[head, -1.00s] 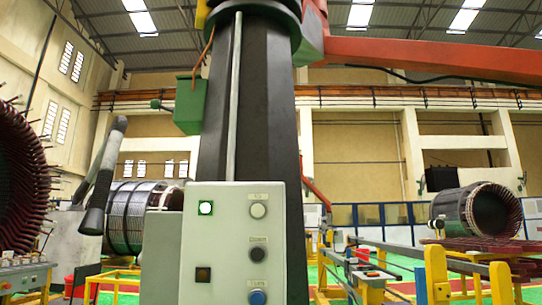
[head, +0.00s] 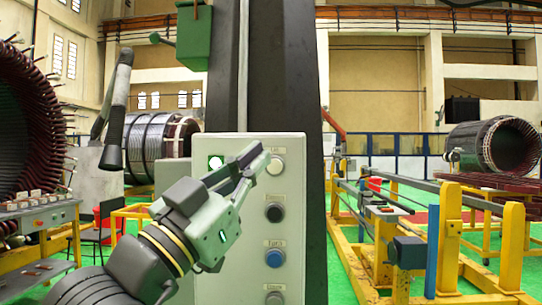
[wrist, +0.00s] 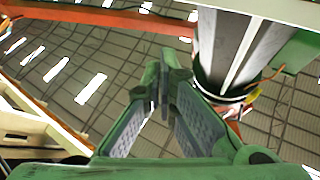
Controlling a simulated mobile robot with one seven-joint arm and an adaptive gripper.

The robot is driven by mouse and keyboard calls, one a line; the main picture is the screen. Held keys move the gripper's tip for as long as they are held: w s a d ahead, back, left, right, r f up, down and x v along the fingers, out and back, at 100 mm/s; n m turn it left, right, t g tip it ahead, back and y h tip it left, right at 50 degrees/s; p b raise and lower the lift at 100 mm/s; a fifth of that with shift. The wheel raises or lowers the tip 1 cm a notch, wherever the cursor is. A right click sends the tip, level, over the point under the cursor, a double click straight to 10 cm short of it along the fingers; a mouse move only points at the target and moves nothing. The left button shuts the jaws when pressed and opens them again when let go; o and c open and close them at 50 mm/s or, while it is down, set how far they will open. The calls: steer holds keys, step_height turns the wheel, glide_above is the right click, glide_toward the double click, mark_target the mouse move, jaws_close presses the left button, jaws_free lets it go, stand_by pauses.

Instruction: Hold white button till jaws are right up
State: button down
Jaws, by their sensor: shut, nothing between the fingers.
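The white button (head: 275,166) sits at the top right of the grey control box (head: 290,235), under a small label that seems to read "Up". My gripper (head: 260,157) is shut and empty, its tips at the left edge of the white button. I cannot tell whether they touch or press it. The shut fingers also show in the wrist view (wrist: 162,90), with the button out of sight. A grey bar with dark ends (head: 116,110) hangs left of the column. I cannot tell whether it belongs to the jaws.
Below the white button are a black button (head: 274,212), a blue button (head: 274,257) and a grey one (head: 275,298). A lit lamp (head: 215,162) is at the upper left of the box. The dark column (head: 280,70) stands behind. Yellow frames (head: 445,240) stand at right.

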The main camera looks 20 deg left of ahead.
mark_target(275, 166)
steer(key=shift+w+d+f+g, duration=0.35)
steer(key=shift+w+d+g, duration=0.05)
steer(key=shift+w+g, duration=0.2)
steer(key=w+a+p, duration=0.1)
steer(key=w+a, duration=0.1)
steer(key=w, duration=0.6)
steer(key=shift+w+a, duration=0.15)
steer(key=shift+a, duration=0.1)
steer(key=shift+w, duration=0.15)
stand_by(1.1)
steer(key=shift+w+a, duration=0.1)
steer(key=shift+w, duration=0.15)
